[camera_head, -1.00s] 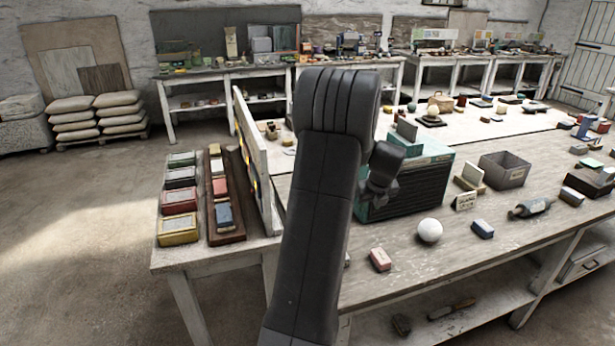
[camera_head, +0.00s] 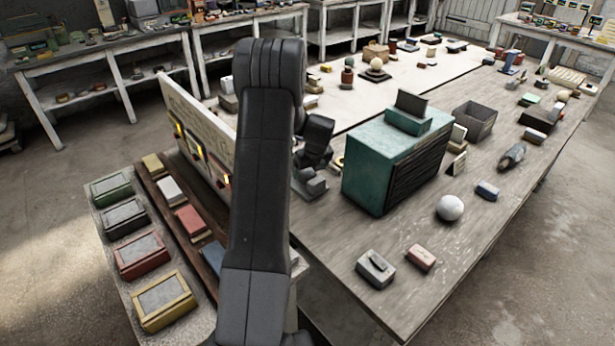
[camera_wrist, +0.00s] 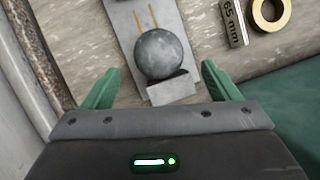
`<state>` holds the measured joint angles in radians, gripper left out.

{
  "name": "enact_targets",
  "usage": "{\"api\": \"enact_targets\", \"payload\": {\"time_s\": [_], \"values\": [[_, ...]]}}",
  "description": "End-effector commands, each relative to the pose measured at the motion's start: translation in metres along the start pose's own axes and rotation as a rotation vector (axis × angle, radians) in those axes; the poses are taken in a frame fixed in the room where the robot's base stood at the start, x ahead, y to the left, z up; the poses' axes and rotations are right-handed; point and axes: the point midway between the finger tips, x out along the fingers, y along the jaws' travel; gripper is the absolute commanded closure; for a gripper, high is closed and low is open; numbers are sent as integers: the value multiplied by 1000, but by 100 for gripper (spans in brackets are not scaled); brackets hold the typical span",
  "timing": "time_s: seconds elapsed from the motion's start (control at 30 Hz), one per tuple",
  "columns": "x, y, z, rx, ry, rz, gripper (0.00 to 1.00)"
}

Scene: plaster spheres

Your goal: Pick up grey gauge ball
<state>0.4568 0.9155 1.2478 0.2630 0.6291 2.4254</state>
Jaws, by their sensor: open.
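The grey gauge ball (camera_wrist: 160,54) shows in the wrist view, a mottled dark grey sphere on a light grey stand (camera_wrist: 127,22) with two thin brass-coloured rods behind the ball. My gripper (camera_wrist: 157,77) is open, with one green finger to the left of the ball and one to the right. The fingers are apart from the ball, which lies ahead of and between their tips. How high they are above it I cannot tell. In the head view my arm covers this spot and I cannot make out the ball.
A brass ring (camera_wrist: 267,14) and a "65 mm" plate (camera_wrist: 233,22) lie right of the stand. A teal cabinet (camera_head: 376,166) stands close on the right, a white upright panel (camera_head: 197,120) on the left.

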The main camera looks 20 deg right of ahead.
Motion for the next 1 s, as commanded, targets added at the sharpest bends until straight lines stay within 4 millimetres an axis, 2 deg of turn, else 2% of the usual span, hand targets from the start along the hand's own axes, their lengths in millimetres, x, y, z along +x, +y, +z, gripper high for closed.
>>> {"api": "enact_targets", "payload": {"time_s": [0.43, 0.77, 1.0], "values": [[45, 1, 4, -1, 1, 0, 18], [50, 1, 4, -1, 0, 0, 18], [50, 1, 4, -1, 0, 0, 63]]}}
